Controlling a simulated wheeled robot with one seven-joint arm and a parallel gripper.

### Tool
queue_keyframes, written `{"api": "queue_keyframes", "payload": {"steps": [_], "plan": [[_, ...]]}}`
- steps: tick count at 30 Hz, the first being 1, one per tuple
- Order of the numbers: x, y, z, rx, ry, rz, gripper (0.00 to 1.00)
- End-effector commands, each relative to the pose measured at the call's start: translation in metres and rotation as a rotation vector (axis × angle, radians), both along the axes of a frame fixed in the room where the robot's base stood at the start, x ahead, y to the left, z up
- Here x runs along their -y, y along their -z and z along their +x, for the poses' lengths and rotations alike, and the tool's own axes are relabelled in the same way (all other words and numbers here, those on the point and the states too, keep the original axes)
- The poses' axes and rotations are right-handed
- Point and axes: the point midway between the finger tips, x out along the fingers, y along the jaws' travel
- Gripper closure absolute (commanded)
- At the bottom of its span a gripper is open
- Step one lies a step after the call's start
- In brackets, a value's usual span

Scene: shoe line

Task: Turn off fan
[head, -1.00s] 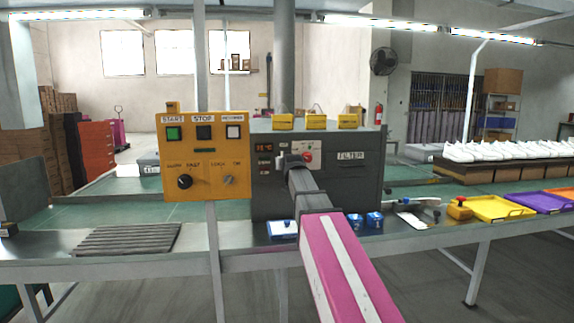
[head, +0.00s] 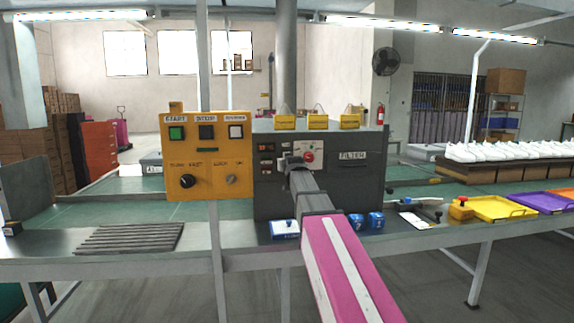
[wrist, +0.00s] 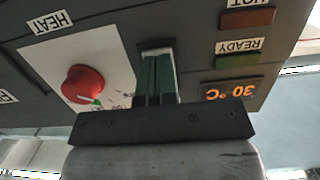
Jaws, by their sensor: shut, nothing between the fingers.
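My gripper (head: 292,161) is at the front face of a grey machine box (head: 352,190), left of a red knob (head: 308,157). In the wrist view, my gripper (wrist: 158,65) is shut, its green fingers together and pointing at the panel. The view is upside down there. The red knob (wrist: 84,84) stands on a white plate marked HEAT, beside the fingers and apart from them. No switch marked FAN can be read; the fingers hide part of the panel, and contact cannot be told. A black wall fan (head: 385,61) hangs at the back; its spin cannot be told.
A yellow control box (head: 206,183) with START and STOP buttons is left of the machine. The wrist view shows an orange display (wrist: 231,91) reading 30 °C and a READY lamp (wrist: 238,61). Blue items and coloured trays (head: 500,208) lie on the bench to the right.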

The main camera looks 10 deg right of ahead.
Motion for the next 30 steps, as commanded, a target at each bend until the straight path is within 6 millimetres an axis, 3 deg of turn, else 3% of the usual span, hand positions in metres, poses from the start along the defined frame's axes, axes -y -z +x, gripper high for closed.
{"api": "queue_keyframes", "payload": {"steps": [1, 5, 21, 25, 30], "plan": [[0.000, 0.002, 0.010, -0.010, 0.000, 0.000, 1.00], [0.000, 0.004, -0.001, -0.009, 0.000, 0.000, 1.00], [0.000, 0.018, -0.111, 0.002, 0.000, 0.000, 1.00], [0.000, 0.021, -0.130, 0.002, 0.000, 0.000, 1.00], [0.000, 0.022, -0.138, 0.003, 0.000, 0.000, 1.00]]}}
